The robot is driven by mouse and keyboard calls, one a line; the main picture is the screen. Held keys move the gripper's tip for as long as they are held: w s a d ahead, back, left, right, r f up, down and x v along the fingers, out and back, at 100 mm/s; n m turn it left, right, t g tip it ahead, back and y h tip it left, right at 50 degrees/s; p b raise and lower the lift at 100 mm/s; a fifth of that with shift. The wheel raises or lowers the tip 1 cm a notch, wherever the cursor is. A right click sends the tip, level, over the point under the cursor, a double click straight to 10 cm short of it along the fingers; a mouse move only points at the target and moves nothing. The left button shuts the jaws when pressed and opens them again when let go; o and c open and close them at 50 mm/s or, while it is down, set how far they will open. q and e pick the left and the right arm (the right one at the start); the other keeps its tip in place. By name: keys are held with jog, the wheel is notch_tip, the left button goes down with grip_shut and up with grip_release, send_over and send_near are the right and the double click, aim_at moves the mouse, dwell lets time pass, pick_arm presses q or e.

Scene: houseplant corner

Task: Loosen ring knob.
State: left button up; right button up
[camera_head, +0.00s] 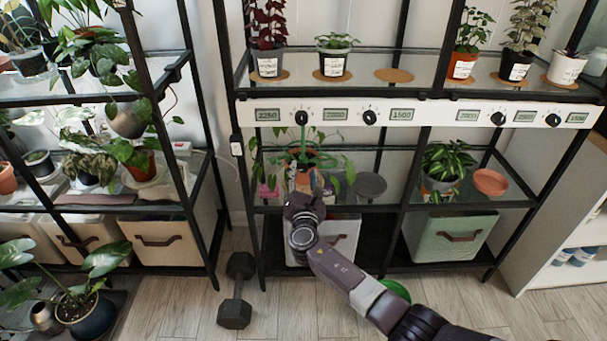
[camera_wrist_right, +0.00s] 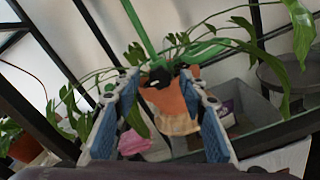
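The plant support has a green stake (camera_head: 303,140) and a green ring (camera_head: 338,158) in the head view, over a potted plant on the middle shelf. In the right wrist view the ring (camera_wrist_right: 213,42) and stake (camera_wrist_right: 136,32) meet at a small dark knob (camera_wrist_right: 158,76). My right gripper (camera_head: 303,196) is in front of this plant. In its wrist view my right gripper (camera_wrist_right: 155,92) is open, with blue-padded fingers spread on both sides of the knob's line of sight. Contact does not show. The terracotta pot (camera_wrist_right: 172,102) is behind the knob. My left gripper is out of view.
A grey saucer (camera_head: 370,184) lies to the right on the same shelf. Leaves hang around the ring. Black rack posts (camera_head: 399,165) and the white dial panel (camera_head: 420,112) bound the space. A dumbbell (camera_head: 236,290) lies on the floor.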

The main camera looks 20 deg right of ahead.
jog(key=shift+s, duration=0.1)
jog(key=v, duration=1.2)
